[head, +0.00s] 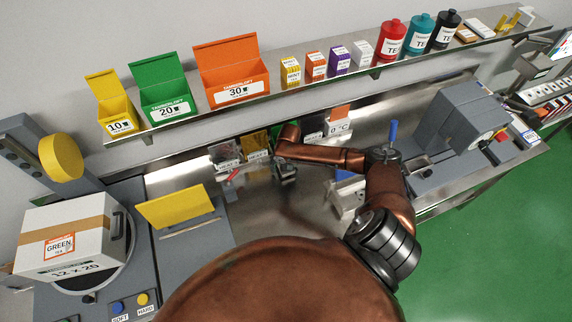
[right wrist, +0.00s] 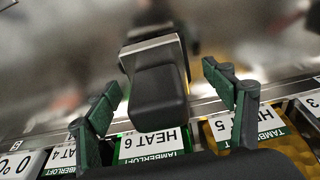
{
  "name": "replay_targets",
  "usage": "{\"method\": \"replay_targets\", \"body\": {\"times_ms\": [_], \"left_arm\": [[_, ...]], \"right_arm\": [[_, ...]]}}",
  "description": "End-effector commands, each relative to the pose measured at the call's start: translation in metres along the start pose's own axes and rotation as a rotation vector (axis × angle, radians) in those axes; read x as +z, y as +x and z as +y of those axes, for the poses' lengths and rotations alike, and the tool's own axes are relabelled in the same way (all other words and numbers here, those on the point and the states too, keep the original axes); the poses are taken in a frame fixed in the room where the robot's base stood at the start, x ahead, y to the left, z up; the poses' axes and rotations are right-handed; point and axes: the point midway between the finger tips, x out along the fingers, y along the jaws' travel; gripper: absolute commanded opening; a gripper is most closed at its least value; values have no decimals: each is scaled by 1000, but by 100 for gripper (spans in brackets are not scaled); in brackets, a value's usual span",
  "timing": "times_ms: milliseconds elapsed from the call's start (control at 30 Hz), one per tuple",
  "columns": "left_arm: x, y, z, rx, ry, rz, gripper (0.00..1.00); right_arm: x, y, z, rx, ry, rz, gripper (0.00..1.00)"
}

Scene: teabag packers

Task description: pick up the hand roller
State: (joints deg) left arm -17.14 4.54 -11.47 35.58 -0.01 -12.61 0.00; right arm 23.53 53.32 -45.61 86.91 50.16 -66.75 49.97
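My right gripper (head: 286,172) is over the steel worktop, near the back row of small labelled bins. In the right wrist view its two green-and-black fingers (right wrist: 168,100) are spread apart. A dark rounded block with a grey metal band (right wrist: 158,95) lies between the fingers, with gaps to both sides; it looks like the hand roller, but I cannot be sure. In the head view that spot is small and partly covered by the gripper. My left gripper is not in view.
A red-handled tool (head: 232,175) lies left of the gripper. A white box (head: 70,238) stands at the left and a grey machine (head: 462,118) at the right. An upper shelf (head: 225,112) holds boxes.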

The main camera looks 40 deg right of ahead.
Motion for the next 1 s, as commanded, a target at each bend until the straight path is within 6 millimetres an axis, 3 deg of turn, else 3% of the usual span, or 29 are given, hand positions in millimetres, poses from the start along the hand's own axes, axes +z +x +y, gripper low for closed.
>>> {"method": "replay_targets", "body": {"times_ms": [800, 1000], "left_arm": [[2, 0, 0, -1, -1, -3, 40], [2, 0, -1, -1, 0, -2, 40]], "right_arm": [[1, 1, 1, 1, 1, -2, 18], [2, 1, 1, 1, 1, -2, 16]]}}
